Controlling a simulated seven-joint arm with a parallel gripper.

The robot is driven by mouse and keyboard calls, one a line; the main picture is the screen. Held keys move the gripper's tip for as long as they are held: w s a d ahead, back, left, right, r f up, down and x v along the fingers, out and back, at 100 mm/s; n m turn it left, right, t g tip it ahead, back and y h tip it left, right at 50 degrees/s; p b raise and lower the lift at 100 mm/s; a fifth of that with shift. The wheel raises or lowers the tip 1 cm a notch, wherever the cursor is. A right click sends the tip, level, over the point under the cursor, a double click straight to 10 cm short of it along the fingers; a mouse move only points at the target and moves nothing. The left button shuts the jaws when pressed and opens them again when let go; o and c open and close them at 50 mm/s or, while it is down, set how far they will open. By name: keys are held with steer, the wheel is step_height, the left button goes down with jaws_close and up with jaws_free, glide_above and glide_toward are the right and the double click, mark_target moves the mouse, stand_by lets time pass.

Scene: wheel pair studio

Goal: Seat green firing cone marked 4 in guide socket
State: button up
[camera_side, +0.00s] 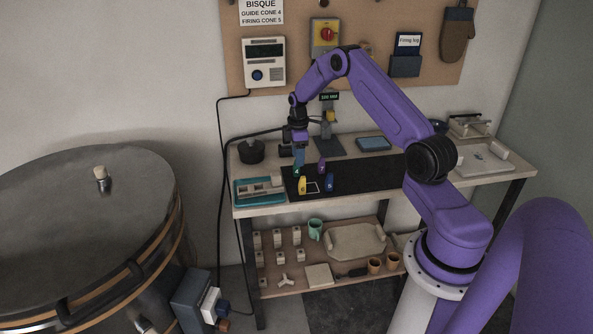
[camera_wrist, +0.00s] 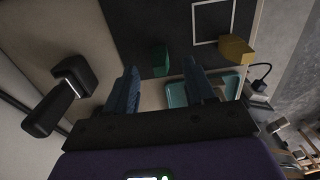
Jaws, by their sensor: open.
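The green cone (camera_side: 296,171) stands on the dark mat of the bench, with a small pale mark too small to read surely. It also shows in the wrist view (camera_wrist: 160,60), ahead of and between the fingertips. My gripper (camera_side: 298,158) is just above it, pointing down. In the wrist view my gripper (camera_wrist: 159,68) has its two blue fingers apart, with nothing held between them. The teal tray (camera_side: 241,199) at the bench's left end carries a pale block (camera_side: 258,188) with dark openings. I cannot tell which opening is the guide socket.
A yellow cone (camera_side: 303,186), a blue cone (camera_side: 330,182) and a purple cone (camera_side: 322,167) stand close by on the mat (camera_side: 375,173). A dark round object (camera_side: 251,152) sits behind the tray. The mat's right part looks clear.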

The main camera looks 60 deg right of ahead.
steer(key=shift+w+f, duration=0.1)
steer(key=shift+f, duration=2.15)
jaws_close()
steer(key=shift+r, duration=0.15)
steer(key=shift+r, duration=0.55)
steer(key=s+a+r, duration=0.6)
steer(key=s+r, duration=0.5)
steer(key=s, duration=0.1)
steer(key=shift+s+a+r, duration=0.15)
steer(key=shift+a+r, duration=0.2)
steer(key=shift+a, duration=0.05)
